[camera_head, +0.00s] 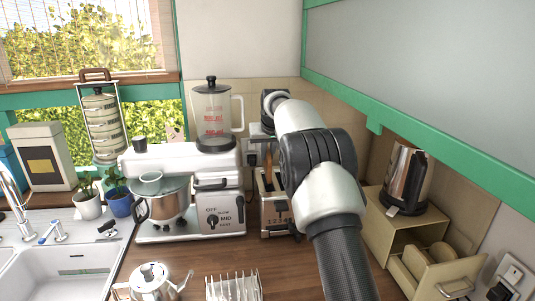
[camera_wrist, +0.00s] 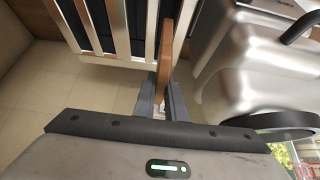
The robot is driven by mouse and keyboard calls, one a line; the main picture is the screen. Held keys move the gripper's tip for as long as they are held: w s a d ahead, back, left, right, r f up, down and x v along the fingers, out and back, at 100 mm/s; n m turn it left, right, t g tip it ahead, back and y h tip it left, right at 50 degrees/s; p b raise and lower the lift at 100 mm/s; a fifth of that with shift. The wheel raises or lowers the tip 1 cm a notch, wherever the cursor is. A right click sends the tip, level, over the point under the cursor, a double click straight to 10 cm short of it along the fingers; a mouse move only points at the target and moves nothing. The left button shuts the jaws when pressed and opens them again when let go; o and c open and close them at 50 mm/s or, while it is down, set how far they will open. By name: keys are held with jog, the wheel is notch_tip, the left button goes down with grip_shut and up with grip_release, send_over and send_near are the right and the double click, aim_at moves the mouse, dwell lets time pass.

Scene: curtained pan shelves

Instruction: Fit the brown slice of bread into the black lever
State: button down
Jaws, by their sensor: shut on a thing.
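My gripper (camera_wrist: 163,100) is shut on the brown slice of bread (camera_wrist: 167,50), which shows edge-on as a thin upright strip in the wrist view. The slice is at the toaster (camera_wrist: 145,40), beside or over its dark slots at the right end; I cannot tell whether it is inside one. In the head view the toaster (camera_head: 268,224) stands on the counter, partly hidden by my arm. Its black lever is not clear in either view.
A white stand mixer (camera_head: 210,165) with a metal bowl stands just left of the toaster. A bread box (camera_head: 390,225) with an open drawer of slices (camera_head: 450,275) and a kettle (camera_head: 405,177) on top is at the right. A dish rack (camera_head: 233,285) is in front.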

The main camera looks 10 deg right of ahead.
aim_at(267, 165)
jog(key=shift+f, duration=0.2)
jog(key=shift+f+b, duration=0.3)
jog(key=shift+f+b, duration=2.15)
jog(key=shift+f, duration=1.25)
jog(key=shift+r+p, duration=3)
jog(key=shift+r, duration=0.5)
jog(key=shift+f+b, duration=1.15)
jog(key=shift+f, duration=0.75)
